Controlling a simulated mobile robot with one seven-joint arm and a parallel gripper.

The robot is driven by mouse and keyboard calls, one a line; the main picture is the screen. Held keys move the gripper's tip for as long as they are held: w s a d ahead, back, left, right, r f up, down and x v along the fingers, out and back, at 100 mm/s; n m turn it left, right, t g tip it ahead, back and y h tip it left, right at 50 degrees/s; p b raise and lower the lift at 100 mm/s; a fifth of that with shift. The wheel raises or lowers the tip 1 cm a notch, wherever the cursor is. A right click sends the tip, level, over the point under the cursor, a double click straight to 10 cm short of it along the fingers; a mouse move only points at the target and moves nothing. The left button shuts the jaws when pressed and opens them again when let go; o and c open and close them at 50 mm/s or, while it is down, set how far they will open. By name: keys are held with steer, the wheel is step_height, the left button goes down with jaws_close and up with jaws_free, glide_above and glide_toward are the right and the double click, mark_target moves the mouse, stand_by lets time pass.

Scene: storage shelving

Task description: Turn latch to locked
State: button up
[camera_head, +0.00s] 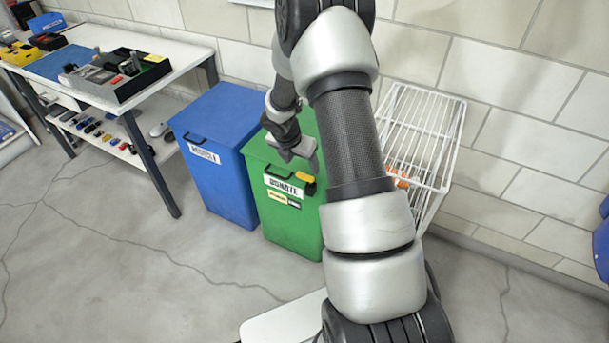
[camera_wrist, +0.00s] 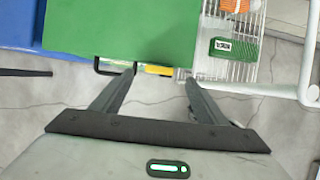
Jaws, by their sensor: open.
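A green bin (camera_head: 292,228) with a white label stands against the wall. A small yellow latch (camera_head: 305,177) with a dark part below it sits high on its front, right of a black handle (camera_head: 278,172). In the wrist view the yellow latch (camera_wrist: 158,70) shows at the edge of the green lid (camera_wrist: 120,28). My gripper (camera_head: 297,152) is over the bin's front top edge. In the wrist view my gripper (camera_wrist: 160,80) is open and empty, its fingertips on either side of the latch. I cannot tell whether they touch the bin, nor the latch's exact setting.
A blue bin (camera_head: 210,150) stands close on the left. A white wire rack (camera_head: 428,130) stands on the right, partly behind my arm, with a green box (camera_wrist: 234,48) in it. A workbench (camera_head: 180,58) is at the left. The floor in front is clear.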

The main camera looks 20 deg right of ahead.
mark_target(305, 175)
steer(key=b+x, duration=0.1)
steer(key=x, duration=0.6)
steer(key=shift+d+f, duration=0.1)
steer(key=shift+f, duration=0.1)
steer(key=c, duration=1.1)
steer(key=shift+o, duration=0.2)
steer(key=shift+w, duration=0.1)
